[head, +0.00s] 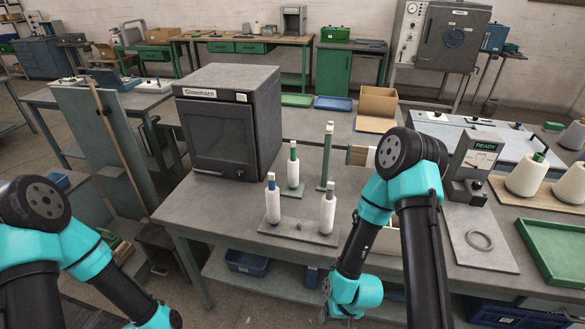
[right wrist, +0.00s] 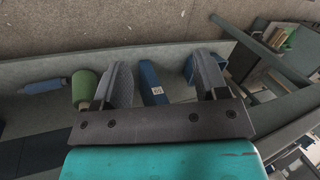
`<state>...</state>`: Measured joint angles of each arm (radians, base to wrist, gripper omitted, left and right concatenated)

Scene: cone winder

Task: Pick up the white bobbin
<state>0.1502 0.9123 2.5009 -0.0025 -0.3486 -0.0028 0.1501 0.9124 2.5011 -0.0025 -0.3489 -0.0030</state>
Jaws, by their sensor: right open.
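One has a blue tip (head: 272,205), one a pale tip (head: 328,214), and one behind has a green tip (head: 293,172). My right gripper (right wrist: 165,80) is open in the right wrist view, with no bobbin between its fingers. In the head view the right forearm hangs down at the table's front edge, right of the holder, with its fingers hardly visible. My left arm is at the lower left; its gripper does not show.
A dark grey box oven (head: 213,132) stands left of the bobbins. A scale with a READY display (head: 486,147), large white cones (head: 527,175) and a green tray (head: 555,250) are at the right.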

